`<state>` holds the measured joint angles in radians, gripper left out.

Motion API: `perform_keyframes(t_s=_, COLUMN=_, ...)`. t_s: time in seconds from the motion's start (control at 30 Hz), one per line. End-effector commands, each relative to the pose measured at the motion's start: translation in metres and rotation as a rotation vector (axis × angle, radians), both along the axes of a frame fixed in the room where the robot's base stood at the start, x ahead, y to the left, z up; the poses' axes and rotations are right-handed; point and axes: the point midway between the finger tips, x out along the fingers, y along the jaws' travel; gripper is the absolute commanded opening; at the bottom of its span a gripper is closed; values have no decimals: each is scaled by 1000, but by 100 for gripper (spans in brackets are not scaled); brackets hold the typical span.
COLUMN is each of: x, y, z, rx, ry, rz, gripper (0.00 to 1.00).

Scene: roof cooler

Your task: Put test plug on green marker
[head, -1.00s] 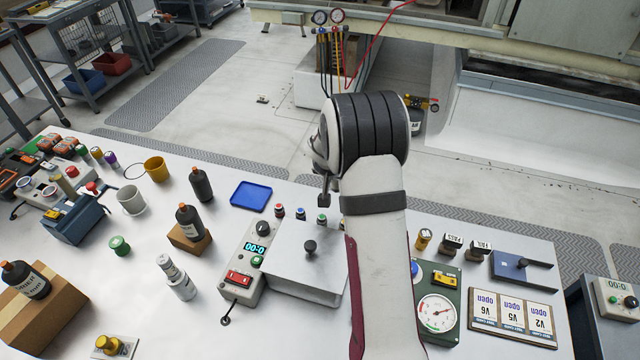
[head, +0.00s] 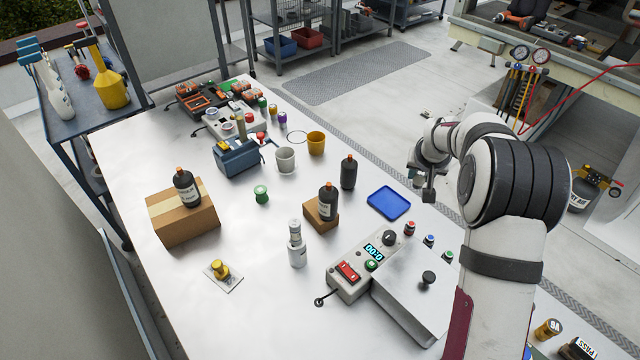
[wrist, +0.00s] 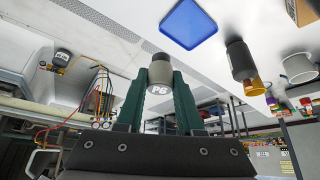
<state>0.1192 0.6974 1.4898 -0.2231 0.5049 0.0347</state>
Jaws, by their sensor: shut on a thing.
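My gripper (wrist: 160,105) is shut on a grey cylindrical plug (wrist: 160,75) with a dark top and a label that seems to read P6. In the head view my gripper (head: 428,194) hangs near the bench's far edge, right of the blue tray. The plug's small details are unclear there. Which thing is the green marker is not certain. A green spool-shaped piece (head: 261,195) stands on the open bench left of the tray. A small green-topped post (head: 447,257) stands behind the metal box, beside blue and red ones.
The blue tray (head: 373,199) is empty. A dark bottle (head: 348,173), yellow cup (head: 316,144) and white cup (head: 285,160) stand left of it. A control box (head: 352,280) and metal box (head: 408,300) lie nearer. Clear bench surrounds the green spool.

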Motion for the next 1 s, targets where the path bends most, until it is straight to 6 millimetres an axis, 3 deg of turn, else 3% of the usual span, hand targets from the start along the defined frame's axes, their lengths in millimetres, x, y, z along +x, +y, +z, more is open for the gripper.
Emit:
perform_keyframes(t_s=0.03, x=13, y=36, z=2, rx=1, ry=-2, rz=87, gripper=0)
perform_keyframes(t_s=0.2, x=36, y=156, z=12, rx=2, ry=-1, rz=394, gripper=0)
perform_keyframes(t_s=0.33, x=36, y=227, z=19, rx=1, ry=-1, rz=576, gripper=0)
perform_keyframes(t_s=0.43, x=33, y=261, z=23, rx=1, ry=-1, rz=665, gripper=0)
perform_keyframes(t_s=0.6, x=30, y=292, z=20, rx=0, ry=1, rz=729, gripper=0)
perform_keyframes(t_s=0.9, x=34, y=378, z=-33, rx=-2, ry=2, rz=730, gripper=0)
perform_keyframes(t_s=1.0, x=36, y=393, z=-42, rx=-1, ry=1, rz=727, gripper=0)
